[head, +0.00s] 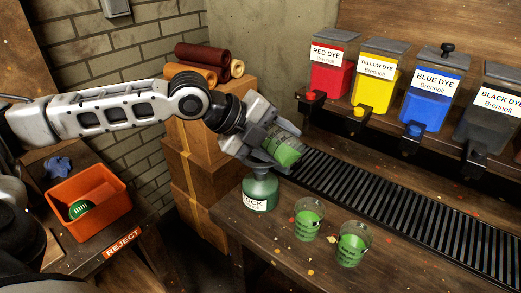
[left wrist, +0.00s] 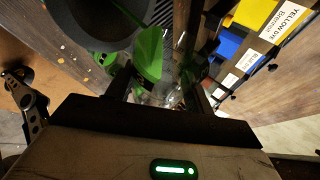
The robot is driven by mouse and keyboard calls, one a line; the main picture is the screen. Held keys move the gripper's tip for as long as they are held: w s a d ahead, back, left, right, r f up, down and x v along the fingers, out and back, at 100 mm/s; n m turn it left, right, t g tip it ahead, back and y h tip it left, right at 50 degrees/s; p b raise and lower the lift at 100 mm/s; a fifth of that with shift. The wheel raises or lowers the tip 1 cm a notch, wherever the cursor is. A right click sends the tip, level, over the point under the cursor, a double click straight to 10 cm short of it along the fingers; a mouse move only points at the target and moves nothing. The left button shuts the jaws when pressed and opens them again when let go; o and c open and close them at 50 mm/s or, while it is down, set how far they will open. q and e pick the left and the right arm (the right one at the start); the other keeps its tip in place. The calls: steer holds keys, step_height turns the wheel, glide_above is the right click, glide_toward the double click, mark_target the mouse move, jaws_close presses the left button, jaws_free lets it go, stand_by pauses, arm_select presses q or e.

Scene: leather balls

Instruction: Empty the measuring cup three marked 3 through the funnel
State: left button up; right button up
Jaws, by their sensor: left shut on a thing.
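My left gripper (head: 276,148) is shut on a clear measuring cup (head: 287,154) with green liquid in it. The cup is steeply tilted over a green bottle (head: 260,193) whose label reads "OCK" in part. In the left wrist view the cup's green liquid (left wrist: 148,55) is near its lip, beside the round dark grey funnel (left wrist: 98,22). In the head view the gripper mostly hides the funnel. I cannot read the held cup's number. Two more cups with green liquid, a left one (head: 307,222) and a right one (head: 352,246), stand upright on the bench. My right gripper is out of view.
Red (head: 330,75), yellow (head: 376,85), blue (head: 430,105) and black (head: 490,125) dye dispensers line the back above a slotted grate (head: 400,205). An orange bin (head: 90,210) stands on the left by a "REJECT" label. Stacked boxes (head: 195,165) stand behind the arm.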

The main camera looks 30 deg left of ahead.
arm_select(q)
steer(key=shift+w+a+r+n+h, duration=0.15)
steer(key=shift+a+r+n+h, duration=0.25)
steer(key=shift+h, duration=0.3)
stand_by(1.7)
steer(key=shift+f+b, duration=0.15)
steer(key=shift+b, duration=0.15)
stand_by(0.3)
steer(key=shift+r+p, duration=0.35)
steer(key=shift+p, duration=0.1)
steer(key=shift+d+f+m+y, duration=0.4)
steer(key=shift+f+m+y, duration=0.1)
steer(key=shift+y, duration=0.2)
steer(key=shift+s+d+f+y, duration=0.2)
steer(key=shift+d+y, duration=0.1)
